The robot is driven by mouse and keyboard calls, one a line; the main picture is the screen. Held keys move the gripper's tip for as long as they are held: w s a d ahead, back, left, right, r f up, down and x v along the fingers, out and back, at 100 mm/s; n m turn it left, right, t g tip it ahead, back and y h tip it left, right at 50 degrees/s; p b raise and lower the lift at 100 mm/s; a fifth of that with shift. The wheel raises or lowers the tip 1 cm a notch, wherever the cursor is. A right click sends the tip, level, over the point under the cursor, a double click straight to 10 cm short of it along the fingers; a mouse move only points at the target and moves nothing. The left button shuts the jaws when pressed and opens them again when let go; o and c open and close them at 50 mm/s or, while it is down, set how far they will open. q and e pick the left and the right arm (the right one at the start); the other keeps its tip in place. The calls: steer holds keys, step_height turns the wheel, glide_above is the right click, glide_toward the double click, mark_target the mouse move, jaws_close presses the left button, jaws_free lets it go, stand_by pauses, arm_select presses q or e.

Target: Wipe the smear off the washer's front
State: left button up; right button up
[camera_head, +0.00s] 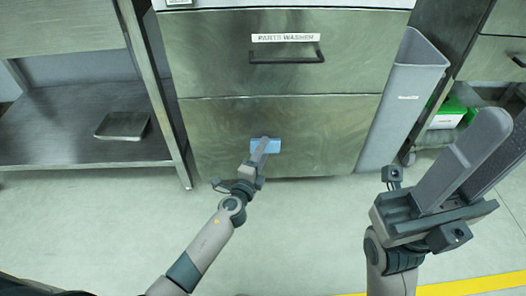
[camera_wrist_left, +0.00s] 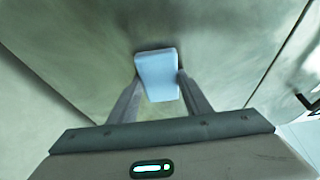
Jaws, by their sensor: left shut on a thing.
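The parts washer (camera_head: 270,75) stands ahead with a brushed steel front, a label and a dark handle on its upper panel. My left gripper (camera_head: 264,147) is shut on a light blue block, perhaps a sponge (camera_head: 273,146), at the lower panel (camera_head: 325,125). In the left wrist view the blue block (camera_wrist_left: 157,70) sits between both fingertips, against or very close to the steel. The front looks mottled and streaky; I cannot tell a distinct smear from the metal's finish. My right gripper (camera_head: 503,130) is large in the foreground at right, its fingers apart and empty.
A steel table with a lower shelf (camera_head: 70,150) holding a shallow tray (camera_head: 122,125) is at the left. A grey bin (camera_head: 405,95) stands right of the washer. A green and white box (camera_head: 448,115) is behind my right gripper. The floor in front is clear.

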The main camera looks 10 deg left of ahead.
mark_target(252, 149)
arm_select(q)
steer(key=shift+s+a, duration=0.3)
steer(key=shift+a, duration=0.45)
steer(key=shift+s+a, duration=0.1)
steer(key=shift+a, duration=0.9)
steer(key=shift+a, duration=0.1)
steer(key=shift+a, duration=0.15)
steer(key=shift+s+a, duration=0.35)
steer(key=shift+a, duration=0.45)
